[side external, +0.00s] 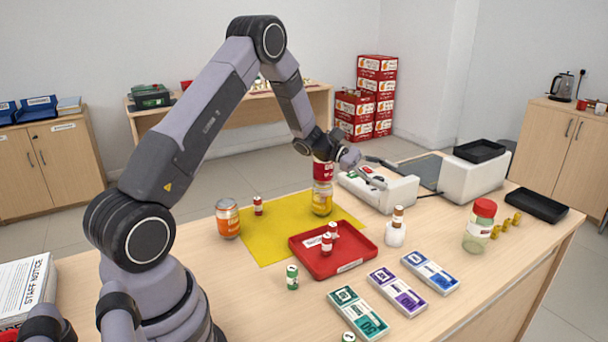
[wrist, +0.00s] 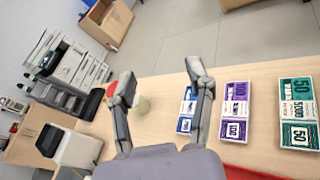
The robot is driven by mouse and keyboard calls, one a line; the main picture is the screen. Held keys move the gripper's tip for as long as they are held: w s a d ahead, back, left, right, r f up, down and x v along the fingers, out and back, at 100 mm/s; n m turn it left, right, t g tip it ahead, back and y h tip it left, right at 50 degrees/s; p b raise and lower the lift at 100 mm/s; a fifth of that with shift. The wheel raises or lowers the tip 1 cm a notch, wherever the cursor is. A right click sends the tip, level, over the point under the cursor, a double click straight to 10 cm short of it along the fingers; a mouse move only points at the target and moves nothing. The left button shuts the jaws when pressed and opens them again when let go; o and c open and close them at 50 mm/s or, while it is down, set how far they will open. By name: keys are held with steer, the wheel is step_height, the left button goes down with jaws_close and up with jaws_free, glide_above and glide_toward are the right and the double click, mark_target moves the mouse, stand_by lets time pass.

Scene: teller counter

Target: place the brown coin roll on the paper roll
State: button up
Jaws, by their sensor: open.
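The brown coin roll (side external: 398,213) stands upright on top of the short white paper roll (side external: 395,235), right of the red tray in the side view. It appears to rest on it, touching. My gripper (side external: 372,177) is open and empty, above and a little to the left of the coin roll, clear of it. In the wrist view the two fingers of my gripper (wrist: 160,78) are spread wide with nothing held between them. I cannot make out the coin roll or paper roll in the wrist view.
A red tray (side external: 357,263) holds red coin rolls. Banknote bundles (side external: 398,292) lie in front. A red-lidded jar (side external: 478,232) stands right of the paper roll. A white counting machine (side external: 377,194) is behind. A can (side external: 228,218) stands left.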

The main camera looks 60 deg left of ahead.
steer(key=s+d+r+m+g+y, duration=0.2)
steer(key=s+d+r+m+g, duration=0.15)
steer(key=s+r+m, duration=0.35)
steer(key=s+d+r+m+g+y, duration=0.25)
steer(key=s+d+r, duration=0.25)
steer(key=s, duration=0.5)
steer(key=s+a+r+m+t+y, duration=0.1)
steer(key=s+a+m+t+y, duration=0.1)
steer(key=s, duration=0.6)
steer(key=s+a+r+m+t+y, duration=0.1)
steer(key=s+a+m+t+y, duration=0.1)
steer(key=s+a+m+y, duration=0.2)
steer(key=shift+s+r+m+y, duration=0.3)
steer(key=shift+s+m+y, duration=1.4)
steer(key=shift+s, duration=0.95)
steer(key=shift+m+h, duration=0.25)
